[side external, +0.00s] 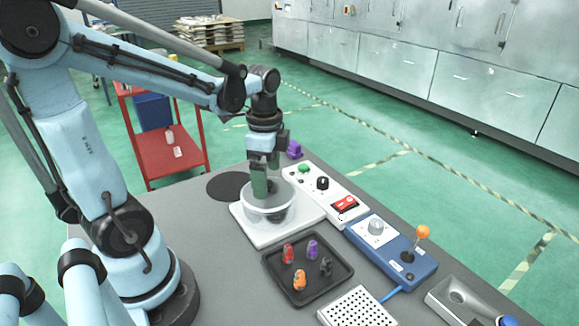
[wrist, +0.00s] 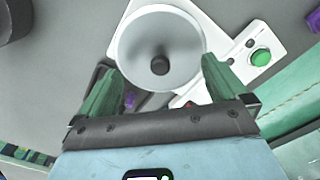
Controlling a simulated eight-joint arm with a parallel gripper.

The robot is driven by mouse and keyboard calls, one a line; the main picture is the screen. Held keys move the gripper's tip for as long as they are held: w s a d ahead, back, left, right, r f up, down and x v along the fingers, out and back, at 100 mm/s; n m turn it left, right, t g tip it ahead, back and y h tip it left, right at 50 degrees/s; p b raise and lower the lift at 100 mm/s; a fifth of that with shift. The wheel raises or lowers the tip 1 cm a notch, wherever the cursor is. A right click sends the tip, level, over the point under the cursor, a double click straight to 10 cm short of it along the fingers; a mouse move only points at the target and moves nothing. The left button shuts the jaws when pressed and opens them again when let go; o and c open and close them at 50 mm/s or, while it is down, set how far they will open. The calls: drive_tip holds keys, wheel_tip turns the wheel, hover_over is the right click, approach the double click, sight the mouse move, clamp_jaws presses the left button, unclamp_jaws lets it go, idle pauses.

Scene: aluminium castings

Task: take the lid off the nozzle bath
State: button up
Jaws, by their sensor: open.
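The nozzle bath (side external: 245,222) is a white square base with a round bowl on the grey table. In the wrist view, a round grey see-through lid (wrist: 135,50) covers the bowl. A dark round knob (wrist: 160,65) stands at the lid's middle. My gripper (side external: 262,194) points down over the bath, its fingertips low by the lid. In the wrist view my gripper (wrist: 160,66) is open, with one green finger on each side of the knob. Neither finger visibly touches the knob. The knob is hidden behind the fingers in the side view.
A flat black disc (side external: 228,187) lies behind the bath. A black tray (side external: 318,298) with several coloured nozzles is in front. A white control box (side external: 330,192) and a blue joystick box (side external: 385,250) stand close on the right. A purple part (side external: 294,150) sits at the back.

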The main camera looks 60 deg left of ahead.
drive_tip(key=shift+f, duration=1.2)
drive_tip(key=c, duration=1.1)
drive_tip(key=shift+o, duration=0.2)
